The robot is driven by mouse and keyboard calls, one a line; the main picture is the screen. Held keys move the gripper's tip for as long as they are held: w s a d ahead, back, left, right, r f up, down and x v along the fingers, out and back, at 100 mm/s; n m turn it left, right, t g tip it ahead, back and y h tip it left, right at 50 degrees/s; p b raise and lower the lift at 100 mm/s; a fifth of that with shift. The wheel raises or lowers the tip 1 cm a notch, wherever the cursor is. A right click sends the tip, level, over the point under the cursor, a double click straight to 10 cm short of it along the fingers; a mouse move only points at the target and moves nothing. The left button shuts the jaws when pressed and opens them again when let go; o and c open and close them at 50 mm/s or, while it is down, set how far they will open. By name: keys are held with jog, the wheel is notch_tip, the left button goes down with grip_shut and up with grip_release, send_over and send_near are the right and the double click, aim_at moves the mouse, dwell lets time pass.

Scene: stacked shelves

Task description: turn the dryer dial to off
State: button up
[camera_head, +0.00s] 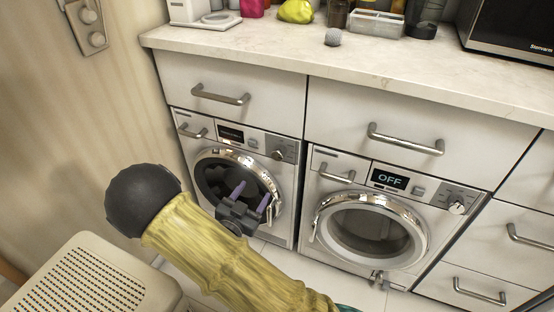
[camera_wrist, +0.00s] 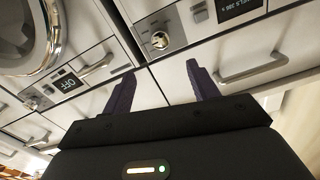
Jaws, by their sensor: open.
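Two front-loading machines stand side by side under the counter; I cannot tell from labels which is the dryer. The left machine (camera_head: 286,176) has a dark display (camera_head: 230,133) and a round dial (camera_head: 278,154). That dial also shows in the wrist view (camera_wrist: 159,40), beyond my fingertips and apart from them, beside a lit display (camera_wrist: 238,9) with text too small to read surely. The right machine (camera_head: 322,170) shows OFF on its display (camera_head: 389,179) and has its own dial (camera_head: 457,207). My gripper (camera_head: 250,196) is open and empty before the left machine's door, fingers (camera_wrist: 162,84) spread.
Drawers with bar handles (camera_head: 405,140) sit above both machines and at the right. The marble counter (camera_head: 270,46) holds bottles, a microwave (camera_head: 510,30) and a small round item (camera_head: 333,37). A beige wall (camera_head: 105,110) stands close on the left.

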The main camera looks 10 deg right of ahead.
aim_at(276, 157)
jog(key=b+x, duration=0.4)
jog(key=x, duration=1.3)
jog(key=shift+w+d+f, duration=0.1)
jog(key=shift+w, duration=0.05)
jog(key=c, duration=1)
